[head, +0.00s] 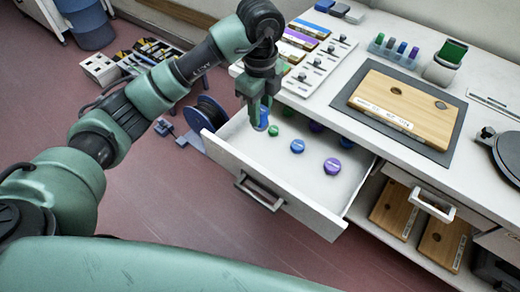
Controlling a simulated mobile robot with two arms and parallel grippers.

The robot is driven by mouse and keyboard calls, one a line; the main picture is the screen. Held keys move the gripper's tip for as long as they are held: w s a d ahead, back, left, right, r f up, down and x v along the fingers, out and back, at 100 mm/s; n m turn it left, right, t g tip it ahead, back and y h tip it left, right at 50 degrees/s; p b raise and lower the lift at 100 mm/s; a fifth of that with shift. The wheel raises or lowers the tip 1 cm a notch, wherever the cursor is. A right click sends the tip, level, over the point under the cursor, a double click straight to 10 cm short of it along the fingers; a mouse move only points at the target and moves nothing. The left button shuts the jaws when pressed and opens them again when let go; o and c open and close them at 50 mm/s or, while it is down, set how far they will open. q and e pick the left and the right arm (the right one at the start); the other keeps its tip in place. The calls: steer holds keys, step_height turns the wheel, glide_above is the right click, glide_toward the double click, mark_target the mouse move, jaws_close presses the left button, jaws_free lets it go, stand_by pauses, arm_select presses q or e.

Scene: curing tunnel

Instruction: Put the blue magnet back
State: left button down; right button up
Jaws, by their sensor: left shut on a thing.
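My left gripper (262,112) points down over the far left part of the open drawer. It is shut on a blue magnet (263,122), partly hidden by the fingers. In the drawer (345,189) lie a green magnet (273,131), another blue magnet (297,146) and a purple magnet (332,166). I cannot tell whether the held magnet touches the drawer floor. My right gripper is out of view.
The drawer juts out from a white counter (380,52) with a handle (259,191) on its front. On the counter are a wooden board (405,107) on a dark mat, a rack of coloured pieces (394,52) and a white hook strip (318,67). A dark reel (207,118) stands left of the drawer.

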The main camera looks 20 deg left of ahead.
arm_select(q)
step_height(320, 180, down, 14)
steer(key=shift+f, duration=0.25)
stand_by(0.3)
steer(key=shift+f, duration=0.2)
steer(key=c, duration=1.1)
jaws_free()
steer(key=shift+r, duration=0.15)
